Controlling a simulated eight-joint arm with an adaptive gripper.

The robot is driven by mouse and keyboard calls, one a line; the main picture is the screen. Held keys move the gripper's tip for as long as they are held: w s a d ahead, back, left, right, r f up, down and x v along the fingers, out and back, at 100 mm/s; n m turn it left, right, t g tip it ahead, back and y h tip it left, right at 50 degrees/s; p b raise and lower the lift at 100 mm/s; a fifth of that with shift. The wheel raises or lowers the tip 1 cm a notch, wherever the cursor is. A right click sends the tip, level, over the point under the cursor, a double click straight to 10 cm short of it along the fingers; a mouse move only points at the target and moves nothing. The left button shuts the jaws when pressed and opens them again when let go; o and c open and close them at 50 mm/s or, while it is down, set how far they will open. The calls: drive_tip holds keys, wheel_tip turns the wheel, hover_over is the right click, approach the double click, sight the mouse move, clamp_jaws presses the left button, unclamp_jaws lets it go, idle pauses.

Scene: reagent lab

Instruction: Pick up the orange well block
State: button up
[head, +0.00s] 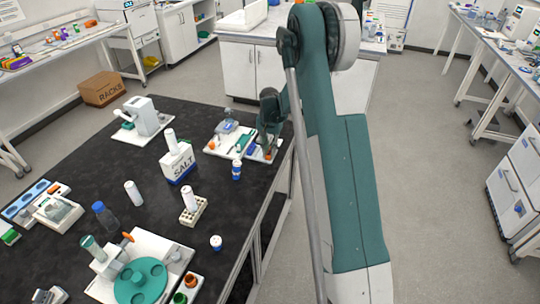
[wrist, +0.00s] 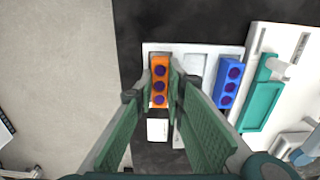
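The orange well block (wrist: 159,73) has a row of dark purple wells and lies along the left side of a white tray (wrist: 195,48) in the wrist view. My gripper (wrist: 153,92) is open, with its green fingers on either side of the block's near part. The right fingertip is very close to the block; I cannot tell whether it touches. In the head view my gripper (head: 268,142) is low over the tray at the table's right edge and largely hides the block.
A blue well block (wrist: 229,82) stands on the tray's right side, and a white block (wrist: 157,130) is just below the orange one. A white board with a teal tray (wrist: 263,98) lies further right. A blue-and-white bottle (head: 236,170) and the salt box (head: 178,164) stand nearby.

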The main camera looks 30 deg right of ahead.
drive_tip(key=shift+c, duration=1.2)
wheel_tip(320, 180, up, 10)
